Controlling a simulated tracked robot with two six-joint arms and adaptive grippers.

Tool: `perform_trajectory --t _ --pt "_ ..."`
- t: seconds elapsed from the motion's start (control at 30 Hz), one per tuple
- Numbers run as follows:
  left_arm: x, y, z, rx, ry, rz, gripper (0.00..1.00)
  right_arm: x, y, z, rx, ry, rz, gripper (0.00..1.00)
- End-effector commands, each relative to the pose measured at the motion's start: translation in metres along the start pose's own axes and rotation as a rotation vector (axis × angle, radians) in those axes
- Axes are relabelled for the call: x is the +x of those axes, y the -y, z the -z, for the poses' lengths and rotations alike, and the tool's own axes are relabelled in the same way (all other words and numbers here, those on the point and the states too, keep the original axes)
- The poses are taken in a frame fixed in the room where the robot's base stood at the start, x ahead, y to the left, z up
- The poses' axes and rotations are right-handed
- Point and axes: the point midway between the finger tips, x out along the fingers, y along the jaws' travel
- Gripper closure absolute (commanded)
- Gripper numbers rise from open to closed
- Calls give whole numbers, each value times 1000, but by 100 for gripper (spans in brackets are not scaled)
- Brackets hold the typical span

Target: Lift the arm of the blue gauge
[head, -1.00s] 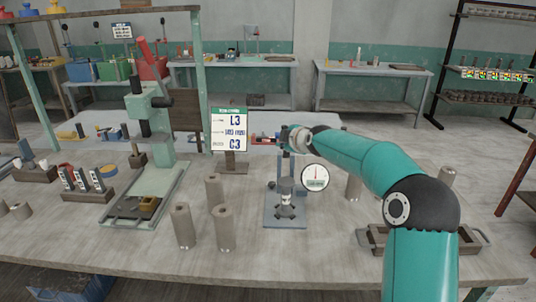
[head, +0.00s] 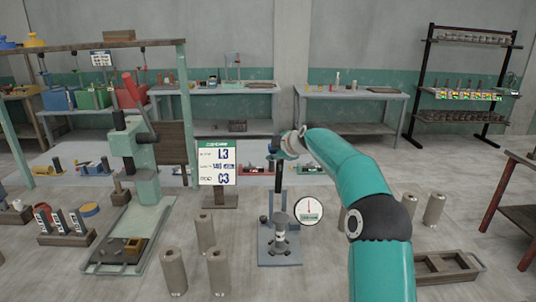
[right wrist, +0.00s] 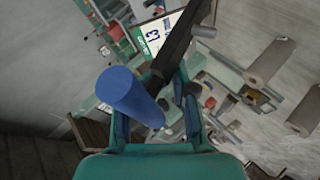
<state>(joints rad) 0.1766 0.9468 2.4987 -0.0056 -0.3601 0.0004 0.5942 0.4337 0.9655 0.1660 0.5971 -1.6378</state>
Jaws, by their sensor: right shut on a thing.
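The blue gauge (head: 280,251) stands on the table, a blue-grey base with a small metal piece in its middle. Its round white dial (head: 308,210) is on the right side, with a red needle pointing about straight up. A dark upright bar (head: 278,184) rises from the gauge toward my right gripper (head: 289,144). In the right wrist view, a blue cylindrical handle (right wrist: 127,95) lies between the fingers of my right gripper (right wrist: 157,106), which is shut on it. A dark bar runs beside the handle. My left gripper is out of view.
A sign (head: 217,166) stands behind the gauge to the left. Several clay cylinders (head: 174,272) stand left of it; others (head: 434,208) stand right of my arm. A green press (head: 133,160) is at the left, an empty wooden tray (head: 447,270) at the right.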

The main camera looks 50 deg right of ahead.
Motion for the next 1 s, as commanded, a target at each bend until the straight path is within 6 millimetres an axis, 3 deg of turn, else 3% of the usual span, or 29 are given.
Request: perform_trajectory --t 0.03,0.3,0.33,0.4,0.83,1.0 --pt "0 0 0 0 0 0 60 -2 -5 -11 -9 20 -17 100" --pt "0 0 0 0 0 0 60 0 -4 -8 -11 16 -15 100" --pt "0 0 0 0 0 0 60 0 -4 -7 -11 16 -15 70" --pt "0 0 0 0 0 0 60 1 -4 -7 -11 15 -14 63" --pt "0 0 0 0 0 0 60 3 0 -5 -10 13 -3 63" --pt "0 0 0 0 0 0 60 -9 -1 -4 -10 13 -5 63"
